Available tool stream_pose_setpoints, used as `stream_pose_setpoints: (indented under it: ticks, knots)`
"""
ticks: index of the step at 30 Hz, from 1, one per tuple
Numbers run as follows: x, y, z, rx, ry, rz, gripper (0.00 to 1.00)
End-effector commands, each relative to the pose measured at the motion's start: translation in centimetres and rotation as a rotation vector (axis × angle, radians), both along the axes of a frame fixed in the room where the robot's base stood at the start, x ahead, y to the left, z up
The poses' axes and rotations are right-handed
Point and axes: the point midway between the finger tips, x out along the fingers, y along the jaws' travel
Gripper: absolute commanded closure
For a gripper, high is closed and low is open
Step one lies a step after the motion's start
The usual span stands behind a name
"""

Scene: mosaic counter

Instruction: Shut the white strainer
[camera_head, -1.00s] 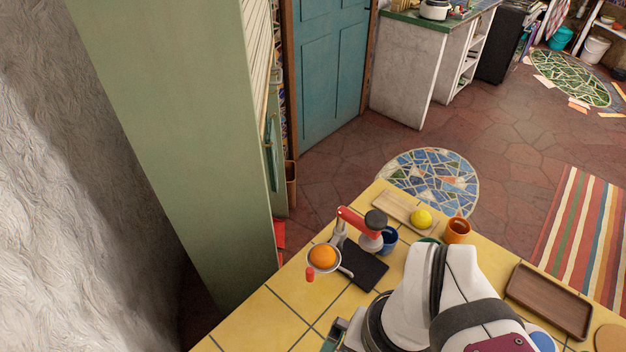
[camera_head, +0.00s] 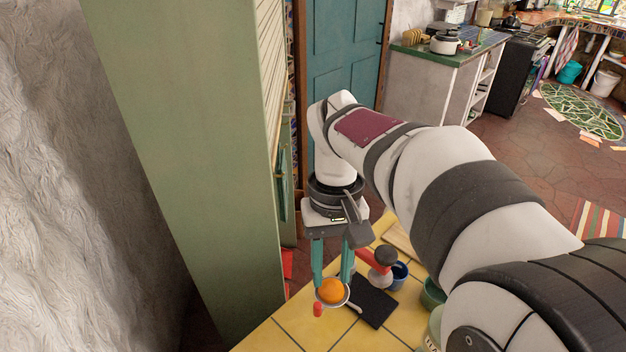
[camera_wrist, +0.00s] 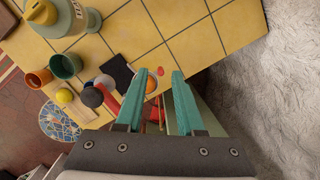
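The strainer is a pale-rimmed bowl (camera_head: 333,305) with an orange (camera_head: 331,289) in it, near the counter's left edge. A small red tip (camera_head: 318,310) sticks out at its front left. A red arm (camera_head: 366,257) with a dark round end (camera_head: 383,255) stands behind it to the right, apart from the bowl. My gripper (camera_head: 332,280) has two teal fingers, spread open and empty, pointing down over the bowl. In the wrist view the orange (camera_wrist: 152,84) shows between the fingers, near the left one; the bowl is mostly hidden there.
A dark flat board (camera_head: 372,302) lies right of the bowl. A blue cup (camera_head: 399,272) and a green cup (camera_head: 432,293) stand further right. A tall green cabinet (camera_head: 190,150) stands beyond the counter's left edge.

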Motion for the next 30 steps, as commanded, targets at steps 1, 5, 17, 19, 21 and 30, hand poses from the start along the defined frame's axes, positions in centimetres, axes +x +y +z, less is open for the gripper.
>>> stream_pose_setpoints:
  ticks: [1, 5, 17, 19, 21, 30]
  knots:
    - [3.3, 1.7, -1.1, -0.016, 0.024, 0.110, 0.74]
    - [8.8, 5.2, -4.1, -0.047, 0.061, 0.339, 0.97]
    - [10.3, 6.6, -9.8, -0.060, 0.081, 0.456, 1.00]
    - [9.9, 6.4, -11.3, -0.059, 0.081, 0.454, 1.00]
    - [9.7, 6.1, -12.8, -0.059, 0.081, 0.454, 1.00]
    - [7.0, 4.3, -15.7, -0.058, 0.076, 0.453, 1.00]
